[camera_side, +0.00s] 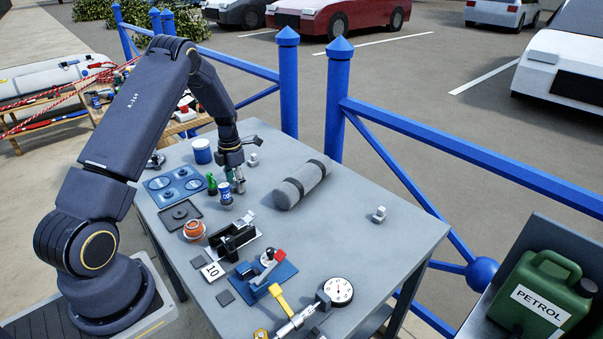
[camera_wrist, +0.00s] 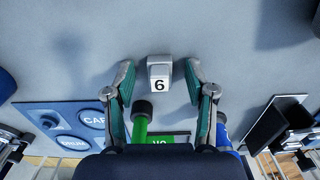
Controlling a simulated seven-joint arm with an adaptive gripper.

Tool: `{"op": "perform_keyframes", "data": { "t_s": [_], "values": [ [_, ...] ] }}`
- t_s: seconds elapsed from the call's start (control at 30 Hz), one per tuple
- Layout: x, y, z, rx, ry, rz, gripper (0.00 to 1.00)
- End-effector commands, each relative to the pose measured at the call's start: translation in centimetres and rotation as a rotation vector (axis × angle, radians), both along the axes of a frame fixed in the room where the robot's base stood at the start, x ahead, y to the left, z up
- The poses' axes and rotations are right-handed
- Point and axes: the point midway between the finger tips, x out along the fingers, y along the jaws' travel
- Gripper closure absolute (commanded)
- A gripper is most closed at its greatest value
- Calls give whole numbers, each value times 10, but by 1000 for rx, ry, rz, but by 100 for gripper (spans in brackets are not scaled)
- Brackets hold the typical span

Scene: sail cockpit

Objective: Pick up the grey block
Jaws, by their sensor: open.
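A small light grey block (camera_side: 253,160) sits on the table near my gripper (camera_side: 238,183) in the side view. The fingers are open and apart from the block, with nothing held. A second small grey block (camera_side: 379,214) stands alone on the right part of the table in the side view.
A green bottle (camera_wrist: 140,122) and a blue can (camera_side: 225,193) stand close by my fingers. A grey strapped roll (camera_side: 302,184) lies to the right. A blue tray (camera_wrist: 60,108) is at left in the wrist view. Bare table surrounds the far block.

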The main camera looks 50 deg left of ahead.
Motion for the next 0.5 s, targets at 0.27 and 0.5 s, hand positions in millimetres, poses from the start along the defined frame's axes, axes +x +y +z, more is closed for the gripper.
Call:
{"op": "perform_keyframes", "data": {
  "t_s": [0.27,0.5],
  "values": [
    [0,0,1,0,0,0,67],
    [0,0,1,0,0,0,92]
  ]
}}
